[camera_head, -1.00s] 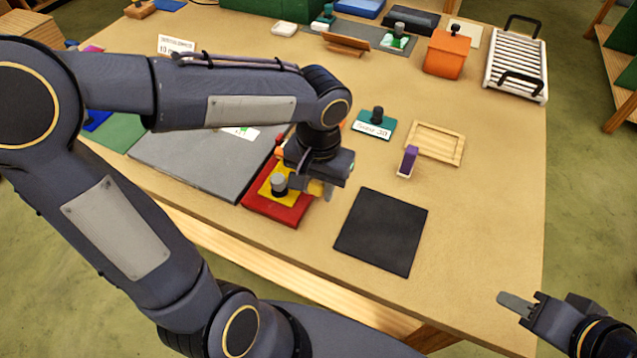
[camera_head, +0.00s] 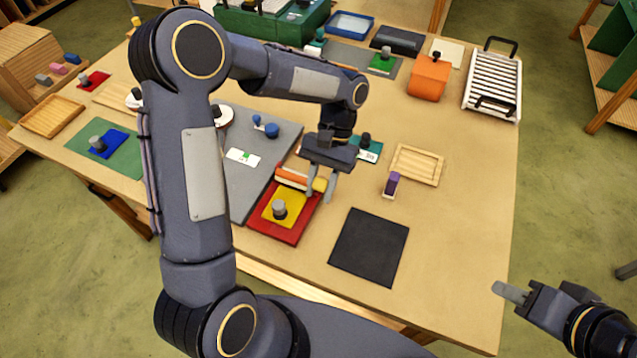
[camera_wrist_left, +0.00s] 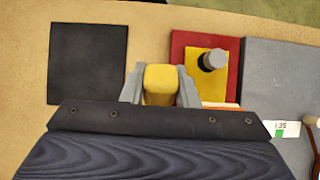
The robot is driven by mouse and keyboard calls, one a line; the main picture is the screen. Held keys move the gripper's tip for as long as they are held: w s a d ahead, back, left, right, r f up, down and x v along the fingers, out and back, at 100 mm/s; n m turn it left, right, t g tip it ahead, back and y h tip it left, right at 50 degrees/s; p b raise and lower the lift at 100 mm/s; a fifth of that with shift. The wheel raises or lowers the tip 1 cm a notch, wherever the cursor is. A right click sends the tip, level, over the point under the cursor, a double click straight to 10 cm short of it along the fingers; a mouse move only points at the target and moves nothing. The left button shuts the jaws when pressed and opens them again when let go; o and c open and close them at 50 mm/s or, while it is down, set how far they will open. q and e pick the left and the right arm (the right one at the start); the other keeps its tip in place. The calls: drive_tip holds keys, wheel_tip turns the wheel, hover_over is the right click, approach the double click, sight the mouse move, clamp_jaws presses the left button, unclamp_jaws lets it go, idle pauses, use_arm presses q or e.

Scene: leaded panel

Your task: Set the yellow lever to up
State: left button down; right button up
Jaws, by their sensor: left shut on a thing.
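The yellow lever (camera_head: 319,184) shows as a yellow blunt end beside the back right corner of the red plate (camera_head: 292,236). In the left wrist view the yellow lever (camera_wrist_left: 160,84) sits between the two grey fingers, which touch its sides. My left gripper (camera_head: 321,188) is shut on it from above. The lever's base and its tilt are hidden by the gripper and cannot be told. An orange bar (camera_head: 294,176) lies just left of the lever. My right gripper (camera_head: 508,292) is at the lower right, away from the table; its finger gap does not show.
A yellow square with a grey knob (camera_head: 279,209) lies on the red plate. A grey panel (camera_head: 245,190) is to the left, a black mat (camera_head: 369,247) to the right. A purple block (camera_head: 391,184) and a wooden tray (camera_head: 418,165) stand further right. The front right of the table is clear.

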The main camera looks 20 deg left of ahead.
use_arm(q)
drive_tip(key=shift+w+r+g, duration=0.15)
drive_tip(key=shift+g, duration=0.15)
drive_tip(key=c, duration=1.1)
unclamp_jaws()
drive_tip(key=shift+b+v, duration=0.55)
drive_tip(key=shift+v, duration=3.4)
